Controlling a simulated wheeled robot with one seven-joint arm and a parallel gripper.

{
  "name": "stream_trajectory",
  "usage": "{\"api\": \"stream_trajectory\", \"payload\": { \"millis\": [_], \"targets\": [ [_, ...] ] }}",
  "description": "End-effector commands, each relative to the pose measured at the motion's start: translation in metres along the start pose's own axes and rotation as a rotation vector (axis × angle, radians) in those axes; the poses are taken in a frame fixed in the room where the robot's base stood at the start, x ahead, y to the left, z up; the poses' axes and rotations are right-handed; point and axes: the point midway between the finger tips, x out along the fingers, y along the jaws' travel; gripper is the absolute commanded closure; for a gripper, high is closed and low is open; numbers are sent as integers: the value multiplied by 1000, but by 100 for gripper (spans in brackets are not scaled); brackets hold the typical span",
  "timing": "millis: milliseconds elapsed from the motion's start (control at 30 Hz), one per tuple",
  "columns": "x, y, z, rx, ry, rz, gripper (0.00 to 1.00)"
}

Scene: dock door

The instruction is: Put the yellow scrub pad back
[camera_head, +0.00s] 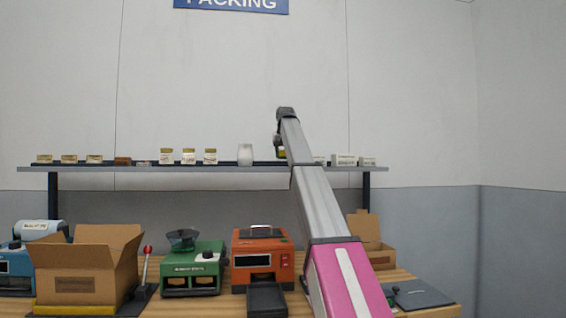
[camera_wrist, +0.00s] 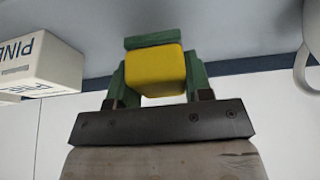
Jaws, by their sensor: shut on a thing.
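The yellow scrub pad (camera_wrist: 155,70) is a small yellow block with a green strip along its far edge in the wrist view. My gripper (camera_wrist: 158,82) is shut on it, with a green finger on each side. In the head view my gripper (camera_head: 280,146) is at the wall shelf (camera_head: 200,169), between a white jar and small white boxes. A little yellow of the pad (camera_head: 282,154) shows below it. The grey shelf surface (camera_wrist: 230,35) lies behind the pad in the wrist view. I cannot tell whether the pad touches the shelf.
A white box lettered "PINE" (camera_wrist: 40,65) is left of the pad in the wrist view, and a white rounded vessel (camera_wrist: 311,45) is at the right edge. Several jars and small boxes line the shelf. Below, the bench holds an open carton (camera_head: 85,265), a green machine (camera_head: 192,270) and an orange machine (camera_head: 262,262).

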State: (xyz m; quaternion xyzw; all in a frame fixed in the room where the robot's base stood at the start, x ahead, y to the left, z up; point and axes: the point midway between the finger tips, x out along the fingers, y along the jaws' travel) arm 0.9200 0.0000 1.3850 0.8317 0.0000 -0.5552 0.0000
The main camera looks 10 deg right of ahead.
Motion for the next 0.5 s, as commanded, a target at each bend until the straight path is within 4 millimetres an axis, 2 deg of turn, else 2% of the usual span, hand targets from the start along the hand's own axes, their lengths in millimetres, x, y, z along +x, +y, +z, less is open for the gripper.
{"api": "stream_trajectory", "payload": {
  "millis": [233, 500],
  "targets": [
    [29, 0, 13, 0, -1, 0, 76],
    [30, 0, 12, 0, 0, 0, 76]
  ]
}}
